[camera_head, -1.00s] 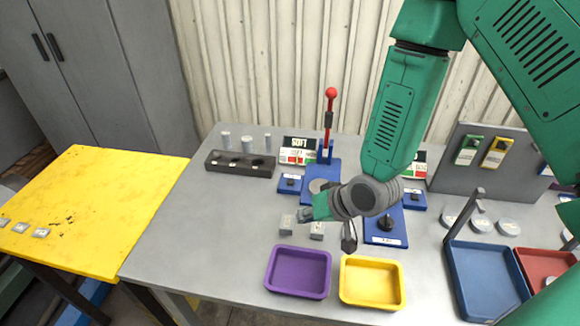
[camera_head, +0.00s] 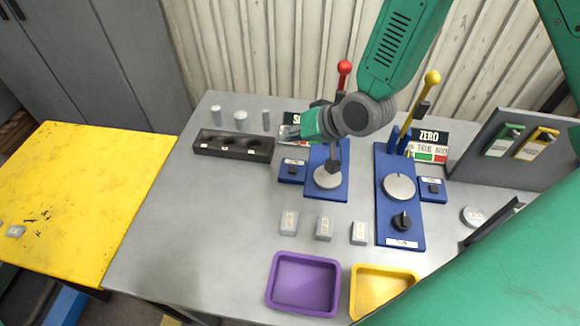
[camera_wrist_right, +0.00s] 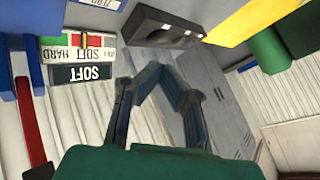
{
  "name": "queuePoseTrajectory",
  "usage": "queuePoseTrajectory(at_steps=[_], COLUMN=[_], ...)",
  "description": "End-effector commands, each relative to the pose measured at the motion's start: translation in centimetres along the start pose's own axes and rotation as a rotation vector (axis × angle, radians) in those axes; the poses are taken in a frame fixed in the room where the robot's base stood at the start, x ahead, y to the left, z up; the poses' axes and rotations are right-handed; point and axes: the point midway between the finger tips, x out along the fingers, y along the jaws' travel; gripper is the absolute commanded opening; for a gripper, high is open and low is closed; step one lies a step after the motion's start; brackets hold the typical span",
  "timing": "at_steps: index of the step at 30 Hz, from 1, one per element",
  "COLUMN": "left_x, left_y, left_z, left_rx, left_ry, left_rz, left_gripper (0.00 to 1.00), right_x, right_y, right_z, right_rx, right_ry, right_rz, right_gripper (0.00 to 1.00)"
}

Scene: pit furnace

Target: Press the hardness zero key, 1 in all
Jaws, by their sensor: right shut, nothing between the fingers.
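The hardness tester (camera_head: 341,187) is the left blue stand, with a red-knobbed lever and a sign reading SOFT. The sign (camera_wrist_right: 82,73) and its SOFT/HARD scale also show in the right wrist view. A small blue key box (camera_head: 292,171) with a black key stands left of this stand. My right gripper (camera_head: 289,132) is shut and empty, above and behind the key box, in front of the sign and partly hiding it. Its fingers (camera_wrist_right: 162,74) meet at the tips in the wrist view. They look apart from the key. My left gripper is not in view.
A second blue stand (camera_head: 385,233) with a yellow lever, ZERO sign and its own key box (camera_head: 433,190) stands to the right. A dark holed rack (camera_head: 232,147) lies left. Grey blocks (camera_head: 324,228), a purple tray (camera_head: 303,284) and a yellow tray (camera_head: 383,285) are in front.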

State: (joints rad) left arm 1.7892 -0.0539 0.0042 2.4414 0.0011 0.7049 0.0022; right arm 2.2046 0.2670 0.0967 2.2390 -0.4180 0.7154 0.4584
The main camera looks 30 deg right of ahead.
Motion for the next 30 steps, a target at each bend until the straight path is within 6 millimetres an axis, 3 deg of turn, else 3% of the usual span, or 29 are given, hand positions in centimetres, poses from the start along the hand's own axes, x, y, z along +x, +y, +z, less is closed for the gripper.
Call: queuePoseTrajectory(at_steps=[8, 18, 30], left_x=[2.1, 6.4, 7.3], left_y=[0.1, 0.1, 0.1], left_z=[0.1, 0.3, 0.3], left_rx=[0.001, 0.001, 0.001], left_ry=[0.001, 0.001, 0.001], left_rz=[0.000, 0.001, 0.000], left_gripper=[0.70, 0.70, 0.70], right_x=[1.5, 4.9, 6.0], right_y=[1.3, 3.5, 4.5], right_z=[1.2, 3.8, 4.5], right_rx=[0.002, 0.000, 0.003], right_ry=[0.000, -0.001, 0.000], right_rz=[0.000, 0.003, 0.000], right_gripper=[0.00, 0.00, 0.00])
